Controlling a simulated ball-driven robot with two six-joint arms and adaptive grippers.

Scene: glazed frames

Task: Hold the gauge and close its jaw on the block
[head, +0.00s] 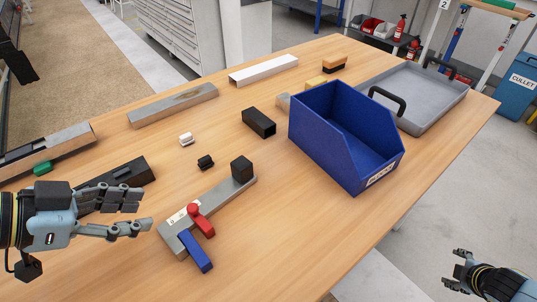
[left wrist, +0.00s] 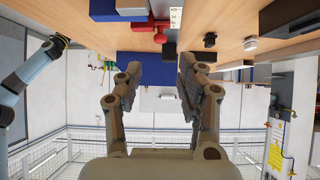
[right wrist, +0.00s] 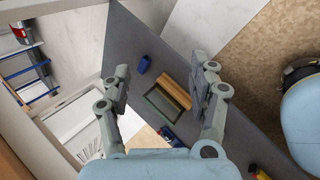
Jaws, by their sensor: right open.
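The gauge (head: 222,203) is a grey bar lying slantwise on the table, with a white marked scale on it. A black block (head: 242,168) stands at its far end. A red lever with a round knob (head: 194,210) and a blue bar (head: 196,251) are at its near end. My left gripper (head: 145,213) is open and empty, just left of the gauge's near end; its spread fingers also show in the left wrist view (left wrist: 160,85). My right gripper (head: 457,268) is open and empty, beyond the table's right edge; the right wrist view shows its fingers apart (right wrist: 163,90).
A blue bin (head: 335,145) stands right of the gauge, with a grey tray (head: 425,100) behind it. A small black piece (head: 205,162), a white piece (head: 186,139) and a black rectangular tube (head: 259,123) lie beyond the gauge. The table's front right is clear.

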